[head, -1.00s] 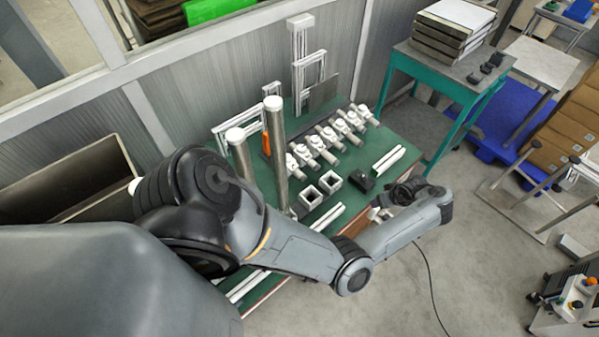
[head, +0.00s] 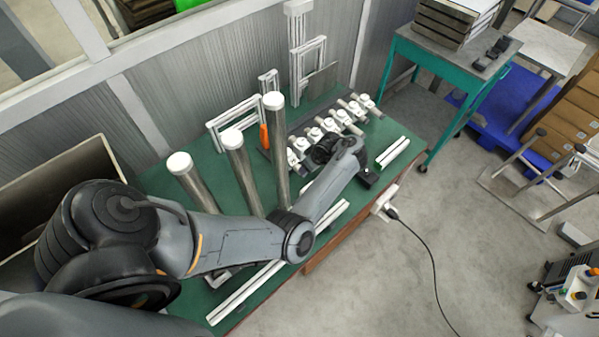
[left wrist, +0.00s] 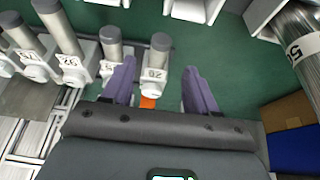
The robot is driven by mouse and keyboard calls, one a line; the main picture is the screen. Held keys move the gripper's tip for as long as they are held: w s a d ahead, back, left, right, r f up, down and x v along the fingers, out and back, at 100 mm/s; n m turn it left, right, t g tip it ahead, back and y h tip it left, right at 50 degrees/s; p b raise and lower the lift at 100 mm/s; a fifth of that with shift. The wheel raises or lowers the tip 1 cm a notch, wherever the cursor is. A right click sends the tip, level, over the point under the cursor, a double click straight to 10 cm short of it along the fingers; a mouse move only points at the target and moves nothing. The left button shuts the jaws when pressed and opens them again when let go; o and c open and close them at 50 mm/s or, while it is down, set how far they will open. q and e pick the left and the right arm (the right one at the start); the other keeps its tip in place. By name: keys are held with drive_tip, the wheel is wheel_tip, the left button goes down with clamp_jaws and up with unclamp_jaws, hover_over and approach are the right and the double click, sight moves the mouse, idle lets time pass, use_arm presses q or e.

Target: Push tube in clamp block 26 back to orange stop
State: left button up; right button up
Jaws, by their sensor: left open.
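In the left wrist view my left gripper (left wrist: 159,68) is open, with its two purple fingers apart. A white clamp block (left wrist: 154,88) holding a grey tube (left wrist: 159,52) with a dark end stands between the fingers, nearer the left one. Its label is small and reads like 20 or 26; I cannot tell which. An orange piece (left wrist: 148,102) shows at its near side, partly hidden by the gripper body. Nothing is visibly gripped. In the head view my wrist hangs over the row of clamp blocks (head: 330,124) and hides some of them. My right gripper is not in view.
Several more blocks with tubes (left wrist: 70,60) stand close on the left in the wrist view. Tall metal columns (head: 279,150) stand beside my arm in the head view. White profiles (head: 392,152) lie on the green table (head: 330,235). A frame (head: 232,122) stands at the back.

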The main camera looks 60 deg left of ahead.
sight(289, 160)
use_arm(q)
drive_tip(key=b+x, duration=0.2)
drive_tip(key=x, duration=0.6)
clamp_jaws()
